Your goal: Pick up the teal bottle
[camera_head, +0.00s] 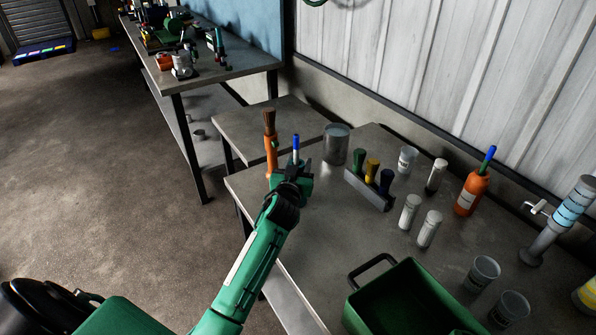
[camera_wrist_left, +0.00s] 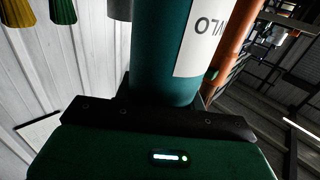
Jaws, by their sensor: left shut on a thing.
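The teal bottle (camera_wrist_left: 158,45) fills the middle of the left wrist view, with a white label on its side. My left gripper (camera_wrist_left: 160,112) is shut on it. In the head view my left gripper (camera_head: 292,172) is at the table's far left corner. A blue tip (camera_head: 296,143) rises above the gripper there, and the arm and gripper hide most of the bottle. I cannot tell whether the bottle's base touches the table. My right gripper is not in view.
A metal can (camera_head: 336,144) and a rack (camera_head: 370,190) with coloured items are to the right. A green crate (camera_head: 405,300) stands at the front. Several white containers and an orange bottle (camera_head: 471,194) stand further right.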

